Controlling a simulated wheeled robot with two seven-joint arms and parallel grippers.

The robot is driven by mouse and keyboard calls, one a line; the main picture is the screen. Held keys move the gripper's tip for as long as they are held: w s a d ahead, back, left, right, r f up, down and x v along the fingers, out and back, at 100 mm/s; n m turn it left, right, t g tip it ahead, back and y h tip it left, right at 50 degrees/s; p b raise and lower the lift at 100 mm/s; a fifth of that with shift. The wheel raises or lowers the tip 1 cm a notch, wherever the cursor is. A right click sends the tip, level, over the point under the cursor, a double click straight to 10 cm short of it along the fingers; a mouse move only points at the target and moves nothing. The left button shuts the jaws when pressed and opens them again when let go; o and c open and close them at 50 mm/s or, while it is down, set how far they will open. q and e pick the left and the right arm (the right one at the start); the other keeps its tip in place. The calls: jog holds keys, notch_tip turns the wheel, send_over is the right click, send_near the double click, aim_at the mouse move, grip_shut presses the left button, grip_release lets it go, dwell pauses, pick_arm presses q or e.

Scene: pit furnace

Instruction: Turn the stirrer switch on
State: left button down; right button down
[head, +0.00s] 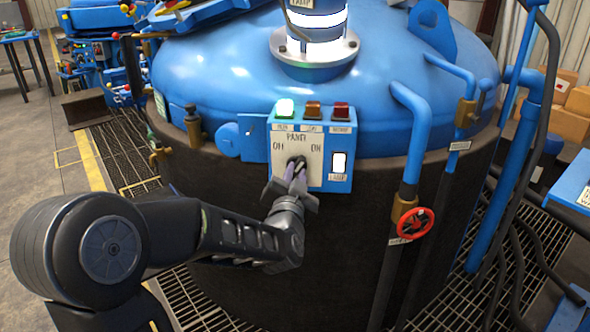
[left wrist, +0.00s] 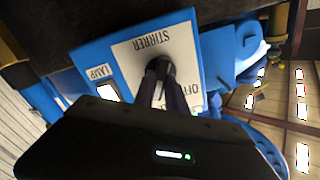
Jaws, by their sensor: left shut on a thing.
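The stirrer switch (head: 296,162) is a dark knob on the white plate of a blue control box on the furnace's front. The plate has OFF on the left and ON on the right in the head view. My left gripper (head: 292,178) is shut on the knob from the front. In the left wrist view, the fingers close around the dark knob (left wrist: 164,69), below the upside-down word STIRRER. The fingers cover much of the knob, so I cannot tell which way it points. My right gripper is not in view.
Above the plate are a lit green light (head: 285,108), an amber light (head: 313,110) and a red light (head: 340,111). A white lamp rocker (head: 338,162) sits close to the right. A red valve wheel (head: 415,223) and blue pipes stand farther right.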

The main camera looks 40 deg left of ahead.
pick_arm(q)
jog(key=shift+m+p, duration=0.5)
jog(key=shift+m, duration=1.1)
jog(key=c, duration=1.4)
grip_release()
jog(key=shift+o, duration=0.2)
jog(key=shift+s+d, duration=0.3)
jog(key=shift+s, duration=0.1)
jog(key=b+v, duration=0.7)
